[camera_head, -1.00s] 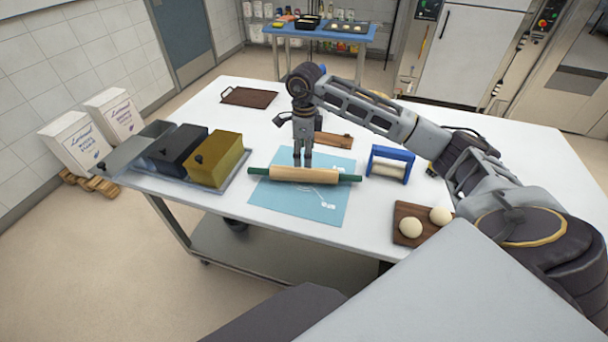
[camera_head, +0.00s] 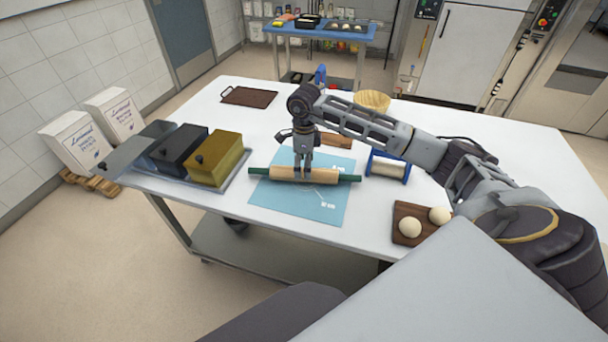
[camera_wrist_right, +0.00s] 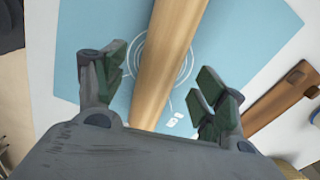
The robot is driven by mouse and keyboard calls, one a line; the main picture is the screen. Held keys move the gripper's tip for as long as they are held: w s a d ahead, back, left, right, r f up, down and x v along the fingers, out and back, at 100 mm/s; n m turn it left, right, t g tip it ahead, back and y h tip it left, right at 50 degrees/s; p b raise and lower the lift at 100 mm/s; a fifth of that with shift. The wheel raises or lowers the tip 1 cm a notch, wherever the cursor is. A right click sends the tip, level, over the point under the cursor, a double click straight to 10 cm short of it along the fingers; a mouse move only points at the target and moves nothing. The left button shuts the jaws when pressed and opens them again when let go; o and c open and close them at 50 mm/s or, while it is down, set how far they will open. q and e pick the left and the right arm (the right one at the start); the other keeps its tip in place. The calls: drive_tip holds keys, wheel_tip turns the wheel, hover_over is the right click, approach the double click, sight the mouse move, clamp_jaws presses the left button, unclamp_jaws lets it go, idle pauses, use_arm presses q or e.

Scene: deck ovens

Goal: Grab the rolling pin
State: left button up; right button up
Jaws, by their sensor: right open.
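The rolling pin (camera_head: 328,174) has a pale wooden barrel and green handles. It lies on the blue mat (camera_head: 320,207) on the white table. In the right wrist view its barrel (camera_wrist_right: 172,45) runs between the fingers. My right gripper (camera_head: 303,178) points down at the middle of the pin in the head view. In the right wrist view the right gripper (camera_wrist_right: 160,72) is open, with one finger on each side of the barrel and gaps visible. Whether the fingertips touch the mat cannot be told. My left gripper is not in view.
A wooden board (camera_head: 408,235) with two dough balls is at the right front. Lidded boxes (camera_head: 215,160) stand left. A brown tray (camera_head: 248,96) and a basket (camera_head: 372,101) are farther back.

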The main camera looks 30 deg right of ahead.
wheel_tip(320, 180, down, 4)
drive_tip(key=shift+r+p, duration=0.25)
drive_tip(key=shift+p, duration=0.15)
drive_tip(key=shift+f, duration=0.5)
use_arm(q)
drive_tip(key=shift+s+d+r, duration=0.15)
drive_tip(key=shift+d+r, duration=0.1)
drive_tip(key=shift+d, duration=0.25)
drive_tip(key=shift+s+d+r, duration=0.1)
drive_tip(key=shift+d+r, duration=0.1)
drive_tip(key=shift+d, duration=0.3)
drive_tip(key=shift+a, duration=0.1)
